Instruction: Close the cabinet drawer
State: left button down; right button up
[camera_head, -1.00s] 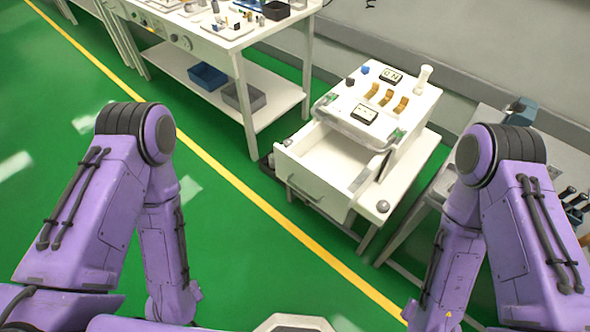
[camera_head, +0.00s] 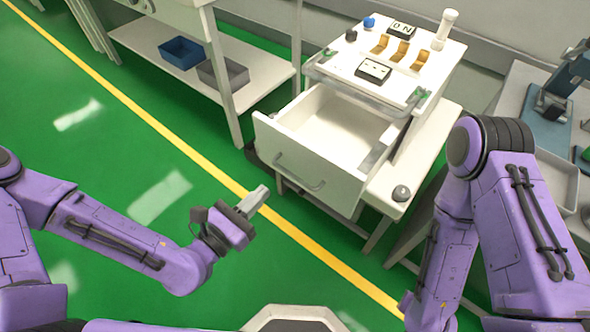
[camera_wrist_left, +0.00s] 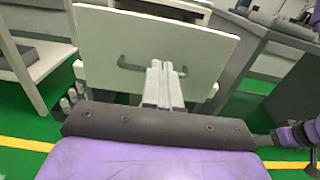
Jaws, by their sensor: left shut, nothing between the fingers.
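The white cabinet (camera_head: 415,75) stands on a low white cart, with its drawer (camera_head: 305,160) pulled out towards me. The drawer looks empty and has a grey bar handle (camera_head: 300,172) on its front panel. My left gripper (camera_head: 258,196) is shut and empty, in front of the drawer and to the left of the handle, apart from it in the head view. In the left wrist view the shut fingers (camera_wrist_left: 165,68) point at the drawer front (camera_wrist_left: 155,38) and overlap the middle of the handle (camera_wrist_left: 130,63). My right gripper is not in view; only my right arm shows.
A white table (camera_head: 265,70) with a blue bin (camera_head: 182,53) and a grey bin (camera_head: 223,73) on its shelf stands at the left. A grey table (camera_head: 520,100) stands at the right. Green floor is free in front of the drawer.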

aim_at(304, 153)
pick_arm(q)
jog(key=b+x, duration=0.1)
jog(key=x, duration=1)
jog(key=shift+d+r+b, duration=0.1)
jog(key=shift+d+b, duration=0.1)
jog(key=shift+b, duration=0.2)
jog(key=shift+w+d, duration=0.3)
jog(key=shift+w, duration=0.2)
